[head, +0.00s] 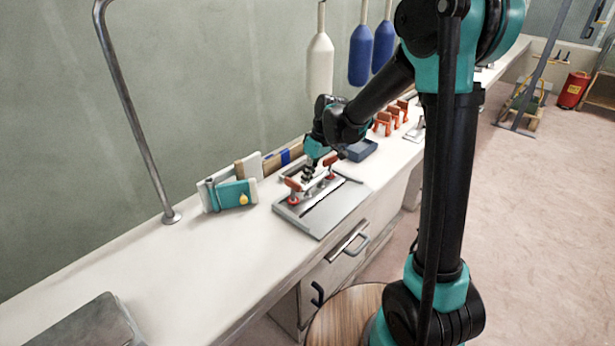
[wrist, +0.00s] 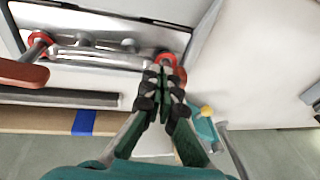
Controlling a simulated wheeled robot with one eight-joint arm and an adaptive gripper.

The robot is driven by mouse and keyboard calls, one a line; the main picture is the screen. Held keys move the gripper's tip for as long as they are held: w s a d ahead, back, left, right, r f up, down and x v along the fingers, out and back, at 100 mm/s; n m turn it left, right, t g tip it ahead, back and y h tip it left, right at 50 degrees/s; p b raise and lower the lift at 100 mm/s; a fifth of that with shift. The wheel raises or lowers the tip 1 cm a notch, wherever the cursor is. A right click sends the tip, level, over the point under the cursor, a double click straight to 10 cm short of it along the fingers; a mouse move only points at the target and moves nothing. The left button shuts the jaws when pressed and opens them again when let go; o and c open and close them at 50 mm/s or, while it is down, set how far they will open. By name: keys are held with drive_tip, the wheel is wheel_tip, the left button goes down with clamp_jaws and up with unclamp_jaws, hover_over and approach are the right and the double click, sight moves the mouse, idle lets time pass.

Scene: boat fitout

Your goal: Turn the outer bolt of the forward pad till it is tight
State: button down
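A grey metal plate (head: 325,212) lies on the bench, with a pale metal fitting (head: 317,184) on it. The fitting also shows in the wrist view as a bar (wrist: 98,55) with round bolt-like bosses. A red clamp (head: 293,190) stands at its left end and another red clamp (head: 331,166) at its right end. My gripper (head: 308,174) points down over the fitting. In the wrist view its dark fingers (wrist: 165,84) are close together and cover part of a red ring (wrist: 166,62). The fingertips and any bolt between them are hidden.
Behind the plate stand a teal case (head: 235,194) and a board with blue tape (head: 291,155). A blue tray (head: 360,149) and orange brackets (head: 384,122) are farther right. A metal post (head: 137,115) rises at left.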

drive_tip(key=shift+s+a, duration=0.3)
drive_tip(key=shift+a, duration=0.3)
drive_tip(key=shift+s+a, duration=0.25)
drive_tip(key=shift+a, duration=0.35)
drive_tip(key=shift+d, duration=0.1)
drive_tip(key=d+v, duration=0.1)
drive_tip(key=v, duration=0.5)
drive_tip(key=shift+w+d+r, duration=0.15)
drive_tip(key=shift+w+d, duration=0.05)
drive_tip(key=shift+w, duration=0.05)
idle(0.8)
idle(1.5)
